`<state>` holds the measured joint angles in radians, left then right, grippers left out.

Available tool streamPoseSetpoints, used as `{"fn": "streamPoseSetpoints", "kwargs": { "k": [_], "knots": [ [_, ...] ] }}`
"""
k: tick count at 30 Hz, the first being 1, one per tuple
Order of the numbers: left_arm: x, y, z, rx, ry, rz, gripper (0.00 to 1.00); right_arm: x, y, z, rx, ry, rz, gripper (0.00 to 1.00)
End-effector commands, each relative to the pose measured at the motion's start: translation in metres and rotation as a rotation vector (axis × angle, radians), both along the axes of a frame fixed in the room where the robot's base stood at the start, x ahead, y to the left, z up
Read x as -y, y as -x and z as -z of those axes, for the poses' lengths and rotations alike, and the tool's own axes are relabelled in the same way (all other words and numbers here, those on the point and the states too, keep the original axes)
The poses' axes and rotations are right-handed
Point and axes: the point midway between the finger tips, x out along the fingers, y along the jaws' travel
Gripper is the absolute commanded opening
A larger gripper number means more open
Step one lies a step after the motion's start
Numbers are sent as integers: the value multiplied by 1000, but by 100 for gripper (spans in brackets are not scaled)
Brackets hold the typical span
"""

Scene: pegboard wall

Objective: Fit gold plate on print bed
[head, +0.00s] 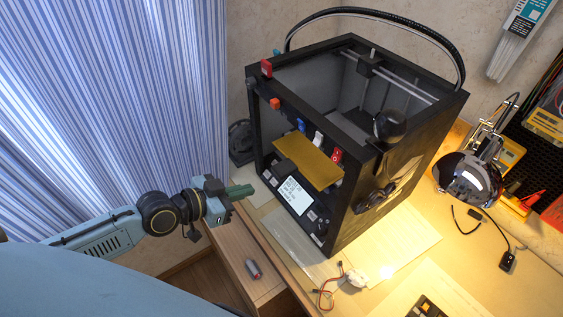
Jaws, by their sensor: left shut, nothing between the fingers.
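The gold plate (305,162) lies inside the open front of the black 3D printer (379,196), above the printer's lit screen (295,196). The plate looks roughly level. The print bed under it is mostly hidden by the plate, and I cannot tell if the plate sits flush on it. My left gripper (241,191) is shut and empty, to the left of the printer's front opening and apart from the plate. Its fingers point right, toward the printer. My right gripper is not in view.
A small motor with wires (353,278) lies in front of the printer. A striped curtain (110,110) hangs at left.

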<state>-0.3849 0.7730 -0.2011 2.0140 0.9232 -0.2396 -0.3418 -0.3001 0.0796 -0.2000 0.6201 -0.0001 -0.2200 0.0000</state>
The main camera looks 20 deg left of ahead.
Motion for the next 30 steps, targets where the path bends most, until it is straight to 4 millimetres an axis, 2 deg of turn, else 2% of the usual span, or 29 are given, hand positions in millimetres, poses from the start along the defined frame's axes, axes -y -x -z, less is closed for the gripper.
{"fn": "streamPoseSetpoints", "kwargs": {
  "k": [30],
  "knots": [
    [16, -27, 0, 1, 1, 0, 0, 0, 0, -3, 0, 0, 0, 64]
  ]
}}
